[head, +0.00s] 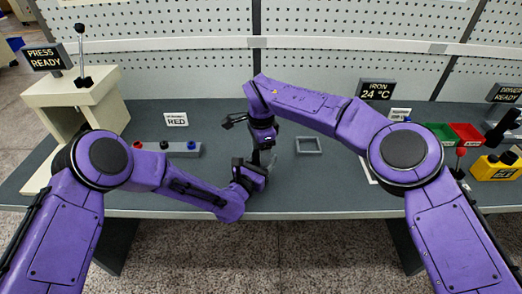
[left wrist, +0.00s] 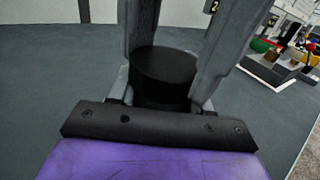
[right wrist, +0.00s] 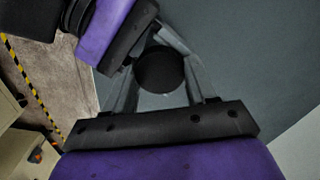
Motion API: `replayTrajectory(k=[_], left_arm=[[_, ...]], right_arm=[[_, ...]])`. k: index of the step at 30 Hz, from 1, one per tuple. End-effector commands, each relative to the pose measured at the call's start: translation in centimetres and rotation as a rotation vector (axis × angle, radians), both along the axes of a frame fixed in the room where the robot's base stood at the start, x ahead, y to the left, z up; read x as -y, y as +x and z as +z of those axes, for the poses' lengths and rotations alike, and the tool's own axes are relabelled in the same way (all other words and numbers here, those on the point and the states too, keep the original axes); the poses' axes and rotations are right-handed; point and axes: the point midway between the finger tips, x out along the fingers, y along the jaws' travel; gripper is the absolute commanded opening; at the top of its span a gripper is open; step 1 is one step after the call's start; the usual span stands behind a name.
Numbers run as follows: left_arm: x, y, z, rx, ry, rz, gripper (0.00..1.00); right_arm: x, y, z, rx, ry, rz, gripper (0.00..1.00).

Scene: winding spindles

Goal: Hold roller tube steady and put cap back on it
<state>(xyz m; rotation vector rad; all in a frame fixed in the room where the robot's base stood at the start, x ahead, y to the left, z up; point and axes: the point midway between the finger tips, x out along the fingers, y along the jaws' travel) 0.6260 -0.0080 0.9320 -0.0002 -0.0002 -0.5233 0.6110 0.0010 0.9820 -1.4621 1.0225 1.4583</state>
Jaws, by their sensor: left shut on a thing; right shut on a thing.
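My right gripper (head: 262,153) points down from above the bench, and my left gripper (head: 266,166) comes in low from the left; the two meet at the same spot. In the left wrist view a black cylinder, which looks like the roller tube (left wrist: 163,75), stands between the grey fingers, which are shut on it. In the right wrist view a round black top, which looks like the cap (right wrist: 160,71), sits between the shut fingers. In the head view the grippers mostly hide both parts. I cannot tell whether the cap is seated on the tube.
A cream press (head: 72,95) with a lever stands at the left. A grey block (head: 180,149) with coloured knobs lies behind my left arm. A square grey frame (head: 308,146) lies right of the grippers. Green and red bins (head: 467,133) and a yellow box (head: 497,168) are at the right.

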Motion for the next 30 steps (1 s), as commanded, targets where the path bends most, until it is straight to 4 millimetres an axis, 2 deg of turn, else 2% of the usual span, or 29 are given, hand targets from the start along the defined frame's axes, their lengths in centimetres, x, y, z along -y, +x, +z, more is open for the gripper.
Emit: replayTrajectory(k=[3, 11, 12, 14, 22, 30], left_arm=[[0.0, 0.0, 0.0, 0.0, 0.0, 0.001, 0.0], [0.0, 0.0, 0.0, -0.001, 0.0, 0.001, 0.0], [0.0, 0.0, 0.0, -0.001, 0.0, 0.001, 0.0], [0.0, 0.0, 0.0, -0.001, 0.0, 0.001, 0.0], [-0.2, 0.1, 0.0, -0.001, 0.0, 0.004, 0.0], [-0.1, 0.1, -0.1, -0.001, 0.0, 0.003, 0.0]], right_arm=[[0.0, 0.0, 0.0, -0.001, 0.001, -0.118, 0.29], [0.0, 0.0, 0.0, 0.0, 0.001, -0.136, 0.29], [-0.1, 0.0, 0.0, 0.0, 0.001, -0.135, 0.63], [-0.1, 0.0, 0.0, -0.001, 0.001, -0.135, 0.82], [-0.1, -0.1, 0.4, -0.004, 0.002, -0.133, 0.82], [-0.1, -0.1, 4.0, -0.001, 0.001, -0.133, 0.82]])
